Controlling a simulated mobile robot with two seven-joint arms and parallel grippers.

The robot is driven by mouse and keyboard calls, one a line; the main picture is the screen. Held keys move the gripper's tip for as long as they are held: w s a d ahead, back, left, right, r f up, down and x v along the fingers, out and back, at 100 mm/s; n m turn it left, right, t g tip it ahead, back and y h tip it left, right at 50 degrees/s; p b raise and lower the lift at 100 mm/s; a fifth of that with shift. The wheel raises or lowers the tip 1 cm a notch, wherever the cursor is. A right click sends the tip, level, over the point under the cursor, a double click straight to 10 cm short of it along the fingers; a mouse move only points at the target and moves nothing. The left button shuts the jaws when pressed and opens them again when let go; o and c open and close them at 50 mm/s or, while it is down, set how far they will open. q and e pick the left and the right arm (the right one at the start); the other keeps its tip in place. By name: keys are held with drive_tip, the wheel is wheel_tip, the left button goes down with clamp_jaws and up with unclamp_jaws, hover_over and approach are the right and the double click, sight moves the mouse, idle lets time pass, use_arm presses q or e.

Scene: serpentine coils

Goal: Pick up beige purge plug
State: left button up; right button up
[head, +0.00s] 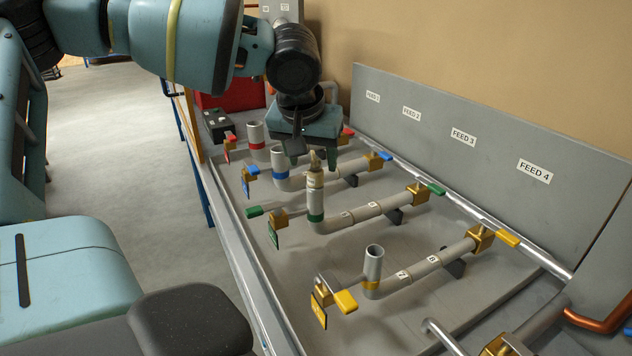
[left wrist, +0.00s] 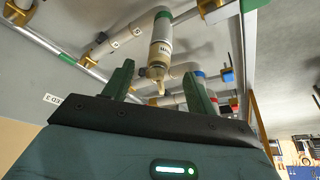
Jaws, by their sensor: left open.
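The beige purge plug (head: 315,178) stands upright in the top of the green-banded grey pipe (head: 316,205), with its narrow tip pointing up. It also shows in the left wrist view (left wrist: 159,62), with its tip between my two green fingers. My left gripper (head: 311,157) is open and is close to the plug's tip, on its far side in the head view. In the left wrist view the open left gripper (left wrist: 158,82) has a finger on each side of the tip, and neither visibly touches it. My right gripper is not in view.
A red-banded pipe (head: 257,140) and a blue-banded pipe (head: 282,165) stand behind. An open yellow-banded pipe (head: 373,263) stands in front. Brass valves with coloured handles line the tray (head: 240,225). A grey back panel (head: 470,150) with feed labels rises at the right.

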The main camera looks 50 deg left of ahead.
sight(314, 166)
use_arm(q)
drive_tip(key=x, duration=0.3)
drive_tip(key=shift+w+f, duration=0.1)
drive_tip(key=shift+f, duration=0.25)
drive_tip(key=shift+w+f, duration=0.25)
drive_tip(key=shift+f, duration=0.25)
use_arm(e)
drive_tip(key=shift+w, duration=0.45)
use_arm(q)
drive_tip(key=shift+c, duration=0.4)
drive_tip(key=c, duration=1.1)
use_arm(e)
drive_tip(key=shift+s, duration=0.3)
use_arm(q)
drive_tip(key=shift+r, duration=0.1)
